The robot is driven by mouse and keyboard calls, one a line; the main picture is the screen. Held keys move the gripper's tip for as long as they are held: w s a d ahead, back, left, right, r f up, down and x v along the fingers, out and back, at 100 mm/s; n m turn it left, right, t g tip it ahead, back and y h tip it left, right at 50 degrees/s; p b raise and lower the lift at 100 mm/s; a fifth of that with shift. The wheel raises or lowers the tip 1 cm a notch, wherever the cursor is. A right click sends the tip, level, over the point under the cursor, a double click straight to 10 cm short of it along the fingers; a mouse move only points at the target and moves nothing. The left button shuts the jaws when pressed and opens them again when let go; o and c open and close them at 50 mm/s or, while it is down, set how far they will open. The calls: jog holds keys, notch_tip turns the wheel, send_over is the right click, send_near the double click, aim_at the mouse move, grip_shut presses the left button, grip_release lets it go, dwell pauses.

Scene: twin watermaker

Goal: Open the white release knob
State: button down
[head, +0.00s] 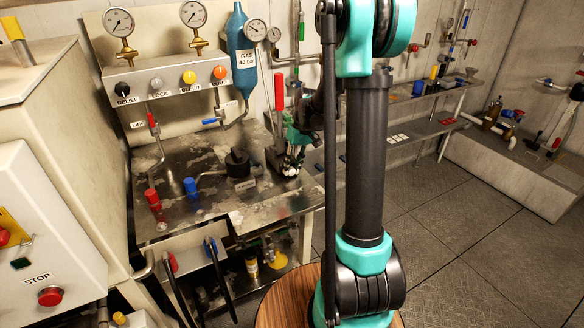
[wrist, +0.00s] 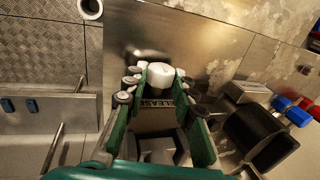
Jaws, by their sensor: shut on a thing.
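The white release knob (wrist: 160,74) shows in the wrist view between the fingertips of my gripper (wrist: 160,84). A dark plate with partly hidden lettering lies just below the knob, between the green fingers. The fingers are shut on the knob from both sides. In the head view my gripper (head: 291,166) points down at the right end of the stained metal bench (head: 215,205). There the fingers and arm hide most of the knob, and I cannot make it out clearly.
A black knob (head: 238,162) stands left of my gripper on the bench. A red valve (head: 152,196) and a blue valve (head: 190,186) stand farther left. A red-handled lever (head: 279,92) rises close behind my gripper. Open floor (head: 450,240) lies to the right.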

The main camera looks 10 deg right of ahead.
jog(key=shift+a+h, duration=0.1)
jog(key=shift+h, duration=0.2)
jog(key=shift+s+a+t+h, duration=0.15)
jog(key=shift+t+h, duration=0.25)
jog(key=shift+h, duration=0.4)
jog(key=shift+a+t+h, duration=0.2)
jog(key=shift+t+h, duration=0.3)
jog(key=shift+h, duration=1.1)
jog(key=c, duration=1.2)
grip_release()
jog(key=shift+r, duration=0.1)
jog(key=v, duration=1.1)
jog(key=shift+s+a+r, duration=0.1)
jog(key=shift+a+r, duration=0.15)
jog(key=shift+r, duration=0.1)
